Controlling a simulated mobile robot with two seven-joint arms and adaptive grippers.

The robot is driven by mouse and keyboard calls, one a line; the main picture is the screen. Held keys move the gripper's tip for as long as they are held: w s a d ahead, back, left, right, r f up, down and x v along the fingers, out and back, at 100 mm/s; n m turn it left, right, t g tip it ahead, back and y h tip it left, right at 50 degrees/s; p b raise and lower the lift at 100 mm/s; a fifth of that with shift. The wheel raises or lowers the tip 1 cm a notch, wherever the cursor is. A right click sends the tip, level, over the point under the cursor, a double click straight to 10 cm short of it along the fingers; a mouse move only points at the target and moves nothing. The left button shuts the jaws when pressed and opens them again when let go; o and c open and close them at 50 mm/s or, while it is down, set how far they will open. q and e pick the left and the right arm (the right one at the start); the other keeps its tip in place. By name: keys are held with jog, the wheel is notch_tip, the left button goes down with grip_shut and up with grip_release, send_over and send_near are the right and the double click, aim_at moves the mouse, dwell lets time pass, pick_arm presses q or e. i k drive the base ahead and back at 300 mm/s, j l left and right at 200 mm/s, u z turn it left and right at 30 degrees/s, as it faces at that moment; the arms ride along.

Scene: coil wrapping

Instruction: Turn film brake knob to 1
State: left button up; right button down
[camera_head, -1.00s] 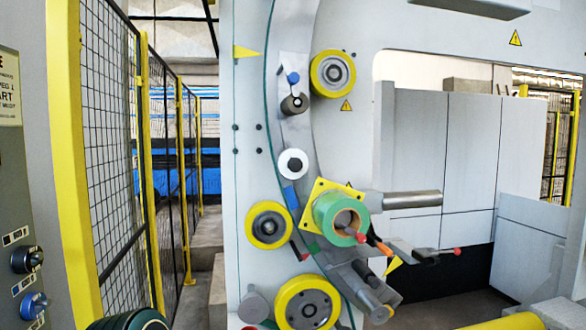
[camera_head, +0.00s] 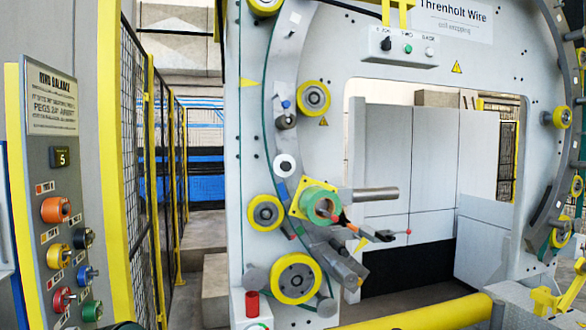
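A large grey machine ring stands ahead in the head view. On its left side is a green film roll (camera_head: 322,206) on a yellow square plate (camera_head: 297,205). I cannot tell which part is the film brake knob, and no scale or number shows by the roll. A grey panel at the left carries several coloured knobs, among them an orange one (camera_head: 56,210) and a blue one (camera_head: 87,275); their labels are too small to read. Neither gripper is in view.
A "Ring Balance" sign (camera_head: 53,100) and a display reading 5 (camera_head: 61,158) top the left panel. Yellow-framed mesh fencing (camera_head: 136,160) stands behind it. A yellow bar (camera_head: 425,314) crosses the lower right. A button box (camera_head: 405,47) hangs from the frame.

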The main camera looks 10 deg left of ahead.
aim_at(284, 166)
jog(key=k+z, duration=0.15)
jog(key=z, duration=1.2)
jog(key=j+z, duration=0.3)
jog(key=j, duration=1.5)
